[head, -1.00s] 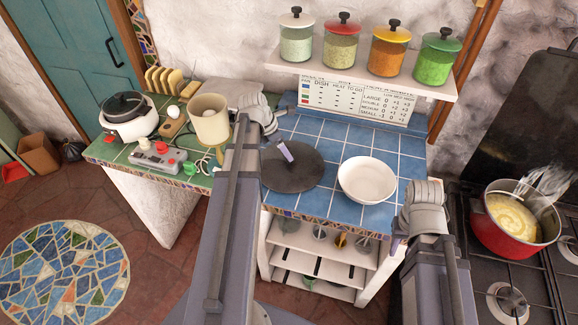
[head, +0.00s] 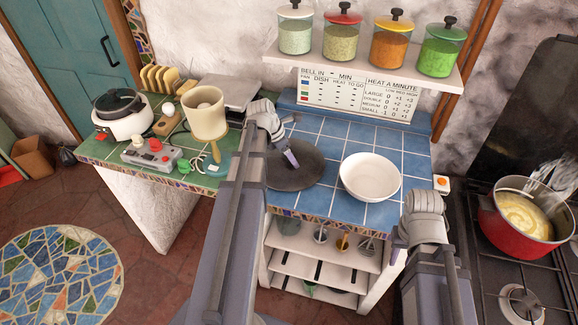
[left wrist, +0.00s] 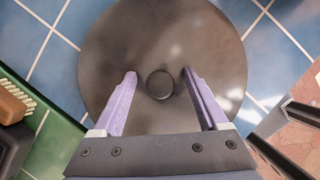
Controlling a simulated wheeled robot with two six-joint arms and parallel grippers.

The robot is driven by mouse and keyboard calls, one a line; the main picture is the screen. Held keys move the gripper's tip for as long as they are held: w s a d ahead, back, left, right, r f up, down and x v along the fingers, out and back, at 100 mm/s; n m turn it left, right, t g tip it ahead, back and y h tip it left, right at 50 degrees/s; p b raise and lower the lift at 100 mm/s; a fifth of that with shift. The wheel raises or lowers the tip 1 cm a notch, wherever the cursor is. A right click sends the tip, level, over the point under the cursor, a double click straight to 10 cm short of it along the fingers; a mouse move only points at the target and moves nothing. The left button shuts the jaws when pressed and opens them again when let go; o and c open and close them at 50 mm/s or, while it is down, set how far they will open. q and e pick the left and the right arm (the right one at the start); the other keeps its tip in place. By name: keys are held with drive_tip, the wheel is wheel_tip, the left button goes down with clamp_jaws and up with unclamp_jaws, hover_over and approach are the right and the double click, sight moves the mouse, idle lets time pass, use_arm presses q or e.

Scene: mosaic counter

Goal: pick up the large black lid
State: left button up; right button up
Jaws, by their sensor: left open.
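The large black lid (head: 302,176) lies flat on the blue-tiled counter (head: 335,203), left of a white bowl. In the left wrist view the lid (left wrist: 160,35) fills the middle, with its round dark knob (left wrist: 160,85) in the centre. My left gripper (left wrist: 159,74) is open, with one finger on each side of the knob and gaps between. In the head view my left gripper (head: 291,157) hangs over the lid, and its wrist covers part of it. My right gripper (head: 399,240) is low beside the counter's right front edge, away from the lid; its fingers show poorly.
The white bowl (head: 370,177) stands right of the lid. A beige lamp-like object (head: 206,112) and a grey box with red buttons (head: 152,153) stand on the green counter at left. A shelf of jars (head: 370,72) hangs behind. A red pot (head: 517,225) is on the stove at right.

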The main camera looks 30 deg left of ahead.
use_arm(q)
drive_tip(key=shift+c, duration=0.3)
clamp_jaws()
idle(0.4)
